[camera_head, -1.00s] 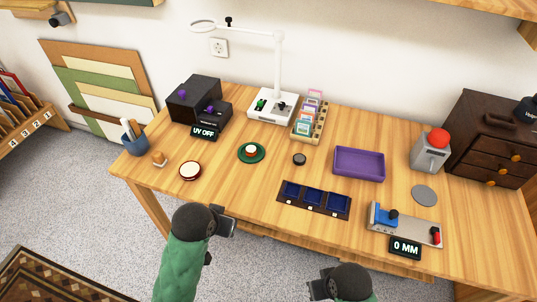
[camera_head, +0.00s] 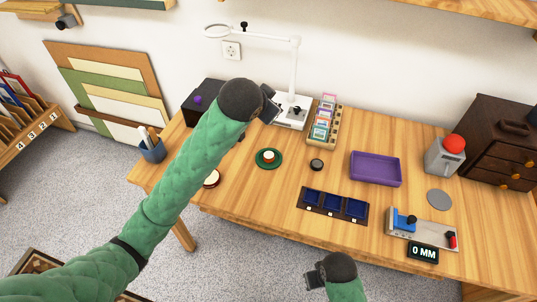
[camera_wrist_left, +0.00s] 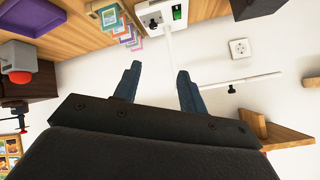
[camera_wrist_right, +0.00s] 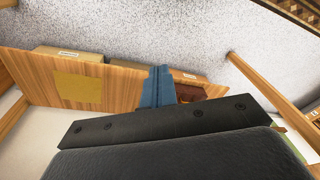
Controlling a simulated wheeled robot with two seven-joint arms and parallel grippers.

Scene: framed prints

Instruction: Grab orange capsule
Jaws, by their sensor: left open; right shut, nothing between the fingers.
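I cannot make out an orange capsule for certain in any view. A small red-and-white round piece (camera_head: 268,157) sits on a green dish (camera_head: 268,164) at the left-middle of the table. My left gripper (camera_head: 271,103) is raised over the back of the table, by the white lamp stand, open and empty; its spread fingers show in the left wrist view (camera_wrist_left: 160,88). My right gripper (camera_head: 314,275) is low, in front of the table's front edge, shut and empty; its closed fingers show in the right wrist view (camera_wrist_right: 158,88). My left arm hides part of the table's left side.
A white magnifier lamp (camera_head: 292,105), a wooden rack of colored frames (camera_head: 324,122), a purple tray (camera_head: 376,169), a dark three-slot holder (camera_head: 333,204), a grey device with a red ball (camera_head: 445,157) and a blue-clamp gauge (camera_head: 423,227) stand on the table.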

